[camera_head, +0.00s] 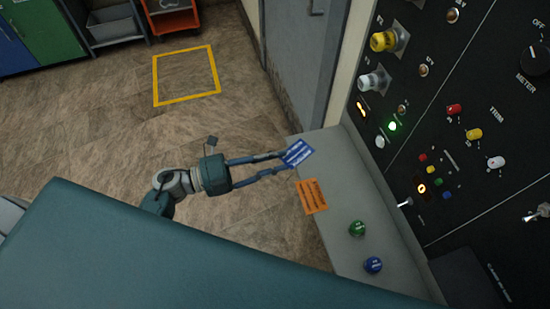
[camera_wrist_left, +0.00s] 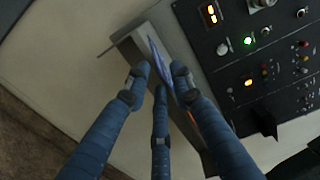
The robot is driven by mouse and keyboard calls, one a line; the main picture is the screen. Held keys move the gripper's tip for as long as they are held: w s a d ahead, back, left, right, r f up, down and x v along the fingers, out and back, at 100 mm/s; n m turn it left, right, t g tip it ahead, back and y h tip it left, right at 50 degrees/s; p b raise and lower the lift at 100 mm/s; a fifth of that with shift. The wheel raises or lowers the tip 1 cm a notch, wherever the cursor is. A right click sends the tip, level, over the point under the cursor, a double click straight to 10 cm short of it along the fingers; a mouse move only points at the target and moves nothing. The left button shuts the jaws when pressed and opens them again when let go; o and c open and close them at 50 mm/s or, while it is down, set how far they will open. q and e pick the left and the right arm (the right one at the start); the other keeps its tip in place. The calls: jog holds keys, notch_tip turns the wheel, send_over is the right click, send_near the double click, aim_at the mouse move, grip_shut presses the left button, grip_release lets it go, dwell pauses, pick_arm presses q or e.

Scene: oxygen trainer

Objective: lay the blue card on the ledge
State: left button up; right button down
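The blue card (camera_head: 299,152) with white print is at the fingertips of my left gripper (camera_head: 287,161), over the far left corner of the grey ledge (camera_head: 345,175). The gripper reaches in from the left, its fingers closed in on the card. In the left wrist view the card (camera_wrist_left: 157,58) shows as a thin blue sliver between the fingertips (camera_wrist_left: 160,78), with the ledge (camera_wrist_left: 135,45) behind it. I cannot tell whether the card touches the ledge. My right gripper is not in view.
An orange card (camera_head: 312,196) lies on the ledge, nearer than the blue one. A green knob (camera_head: 357,228) and a blue knob (camera_head: 373,265) stand further along. A black control panel (camera_head: 460,110) rises on the right. A yellow square (camera_head: 187,75) marks the floor.

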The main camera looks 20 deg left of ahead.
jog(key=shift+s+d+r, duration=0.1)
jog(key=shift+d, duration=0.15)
